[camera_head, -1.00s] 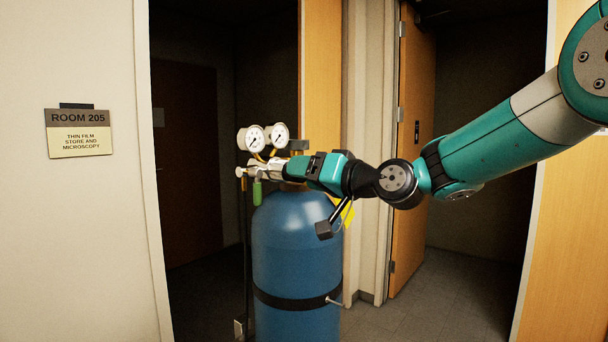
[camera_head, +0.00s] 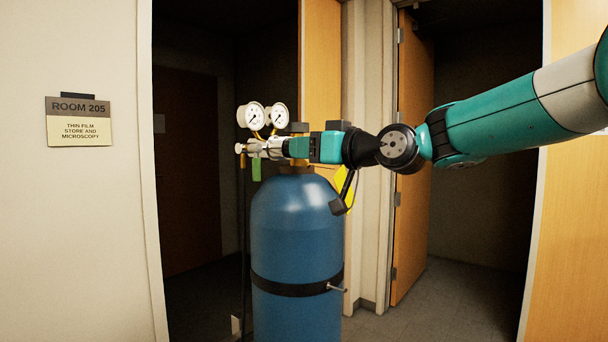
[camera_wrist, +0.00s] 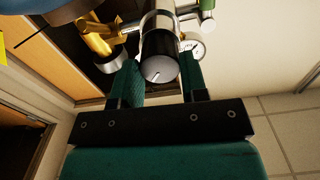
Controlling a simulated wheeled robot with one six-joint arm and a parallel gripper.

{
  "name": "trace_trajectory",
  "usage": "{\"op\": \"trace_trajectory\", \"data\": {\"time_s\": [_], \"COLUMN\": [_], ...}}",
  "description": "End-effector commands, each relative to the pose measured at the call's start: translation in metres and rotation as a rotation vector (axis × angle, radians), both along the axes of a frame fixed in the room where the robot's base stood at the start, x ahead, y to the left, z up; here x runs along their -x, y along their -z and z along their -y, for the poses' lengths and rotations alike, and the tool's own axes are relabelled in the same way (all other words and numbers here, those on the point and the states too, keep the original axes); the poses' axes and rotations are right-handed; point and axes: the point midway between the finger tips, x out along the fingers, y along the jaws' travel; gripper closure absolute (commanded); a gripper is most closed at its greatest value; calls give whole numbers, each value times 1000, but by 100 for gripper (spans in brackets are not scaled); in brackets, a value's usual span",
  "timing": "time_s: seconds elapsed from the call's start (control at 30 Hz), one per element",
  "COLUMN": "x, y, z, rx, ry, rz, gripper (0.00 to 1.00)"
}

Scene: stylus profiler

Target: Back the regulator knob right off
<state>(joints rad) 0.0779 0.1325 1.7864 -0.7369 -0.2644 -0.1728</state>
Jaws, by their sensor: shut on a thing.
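The regulator (camera_head: 262,147) is a silver fitting with two white round gauges (camera_head: 251,116), on top of a blue gas cylinder (camera_head: 296,235). In the wrist view, its knob (camera_wrist: 158,68) is a dark round cap with a white line on its face. My gripper (camera_wrist: 160,74) is shut on the knob, one green finger on each side. In the head view my gripper (camera_head: 287,147) comes level from the right to the regulator's right end. The knob is mostly hidden behind the fingers there.
A yellow tag (camera_head: 345,187) is behind the wrist. Door frames stand on both sides, with open floor (camera_head: 430,290) at right.

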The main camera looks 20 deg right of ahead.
Motion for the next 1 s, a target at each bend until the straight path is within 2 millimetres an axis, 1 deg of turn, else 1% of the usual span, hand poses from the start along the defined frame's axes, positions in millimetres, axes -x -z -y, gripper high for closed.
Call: {"op": "trace_trajectory", "data": {"time_s": [0.03, 0.13, 0.27, 0.43, 0.53, 0.67, 0.77, 0.9, 1.0], "x": [0, 0, 0, 0, 0, 0, 0, 0, 0], "y": [8, 4, 1, 1, 5, 11, 10, 6, 0], "z": [0, 0, 0, 0, 0, 0, 0, 0, 0], "rx": [38, 92, 110, 108, 138, 272, 398, 542, 569], "ry": [0, -1, -1, -1, -1, 1, 2, 1, 0], "rz": [30, 67, 76, 74, 98, 199, 293, 394, 411], "gripper": [88, 88, 88, 88, 88, 88, 88, 88, 88]}}
